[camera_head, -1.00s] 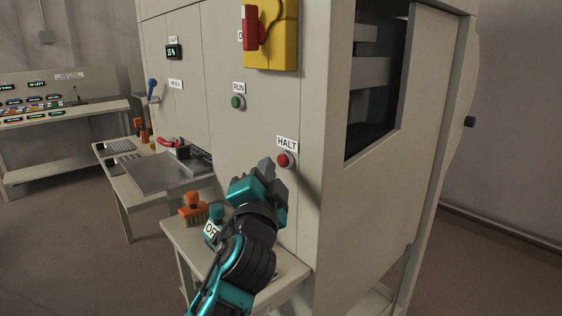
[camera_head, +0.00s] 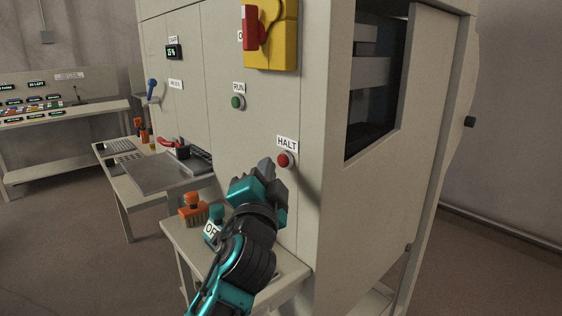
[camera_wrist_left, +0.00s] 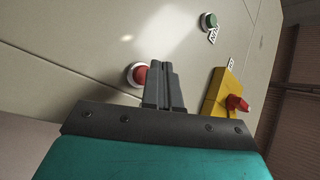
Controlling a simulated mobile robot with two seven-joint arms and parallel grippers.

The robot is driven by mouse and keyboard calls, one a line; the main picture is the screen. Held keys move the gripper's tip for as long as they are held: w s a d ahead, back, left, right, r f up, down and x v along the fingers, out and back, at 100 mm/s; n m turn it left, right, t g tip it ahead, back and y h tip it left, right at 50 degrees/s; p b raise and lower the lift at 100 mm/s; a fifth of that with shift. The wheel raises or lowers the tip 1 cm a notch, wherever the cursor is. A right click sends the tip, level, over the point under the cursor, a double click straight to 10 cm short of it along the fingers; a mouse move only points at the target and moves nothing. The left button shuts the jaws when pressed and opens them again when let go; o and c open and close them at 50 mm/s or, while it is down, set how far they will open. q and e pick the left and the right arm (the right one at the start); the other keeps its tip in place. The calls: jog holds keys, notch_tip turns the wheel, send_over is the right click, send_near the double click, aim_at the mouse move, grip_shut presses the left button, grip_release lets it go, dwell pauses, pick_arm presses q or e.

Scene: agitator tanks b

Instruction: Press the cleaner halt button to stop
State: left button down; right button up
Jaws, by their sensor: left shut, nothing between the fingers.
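The red HALT button (camera_head: 284,160) sits on the front panel of the beige cabinet, under a white HALT label (camera_head: 287,144). My left gripper (camera_head: 267,168) is shut and empty, its fingertips just left of and slightly below the button in the head view. In the left wrist view the closed fingers (camera_wrist_left: 164,84) overlap the right edge of the red button (camera_wrist_left: 138,74). I cannot tell whether they touch it. The right gripper is not in view.
A green RUN button (camera_head: 237,102) and a yellow switch box with red handle (camera_head: 271,36) are above on the panel. A small table (camera_head: 180,240) with an orange-handled brush (camera_head: 193,208) stands below the arm. A side table (camera_head: 125,190) holds a tray.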

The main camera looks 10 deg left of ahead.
pick_arm(q)
jog(key=shift+w+d, duration=0.3)
jog(key=shift+w, duration=0.05)
jog(key=shift+w+d, duration=0.25)
jog(key=shift+w, duration=0.1)
dwell(0.9)
dwell(0.3)
jog(key=shift+s+a, duration=0.5)
jog(key=shift+s, duration=0.2)
jog(key=s+a+p, duration=0.1)
jog(key=s, duration=0.1)
jog(key=s+a+p, duration=0.1)
jog(key=s+a, duration=0.1)
dwell(0.3)
